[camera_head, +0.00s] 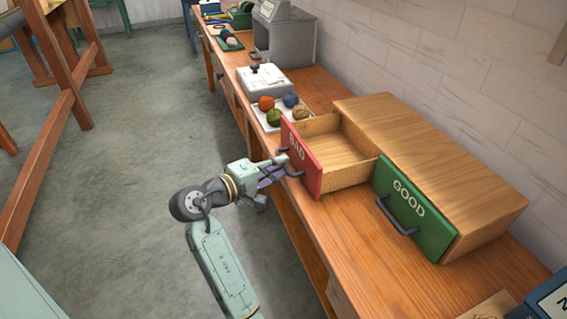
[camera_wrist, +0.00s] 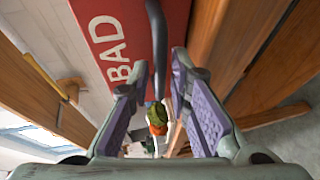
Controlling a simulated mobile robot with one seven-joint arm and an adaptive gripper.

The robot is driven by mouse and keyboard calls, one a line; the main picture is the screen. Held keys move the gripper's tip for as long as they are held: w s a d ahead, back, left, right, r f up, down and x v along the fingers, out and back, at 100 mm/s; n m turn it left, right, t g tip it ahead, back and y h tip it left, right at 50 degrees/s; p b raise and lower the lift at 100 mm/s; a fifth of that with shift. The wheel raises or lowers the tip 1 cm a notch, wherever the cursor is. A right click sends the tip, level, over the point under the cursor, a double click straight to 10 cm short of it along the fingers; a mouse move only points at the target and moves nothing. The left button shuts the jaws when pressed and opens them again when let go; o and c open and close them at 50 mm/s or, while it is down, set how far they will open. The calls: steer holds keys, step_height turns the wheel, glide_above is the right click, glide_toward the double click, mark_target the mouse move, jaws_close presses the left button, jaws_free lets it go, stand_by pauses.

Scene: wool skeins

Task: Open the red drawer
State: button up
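The red drawer (camera_head: 302,159), marked BAD, is pulled out of the wooden cabinet (camera_head: 432,140). Its open box shows a bare wooden inside. My gripper (camera_head: 279,168) is at the drawer's dark handle (camera_head: 291,166), on the front's left side. In the wrist view the red front (camera_wrist: 115,40) fills the top middle. The handle (camera_wrist: 156,30) runs between my two purple-padded fingers (camera_wrist: 160,75). The exact contact is small and partly hidden.
The green drawer (camera_head: 415,208), marked GOOD, is shut, with its handle (camera_head: 396,217) sticking out. A white tray with several wool balls (camera_head: 274,117) stands beyond the red drawer. A white scale (camera_head: 262,80) and grey machine (camera_head: 284,35) stand farther back.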

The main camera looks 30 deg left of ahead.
steer(key=v, duration=0.9)
steer(key=shift+s, duration=0.4)
steer(key=shift+a, duration=0.1)
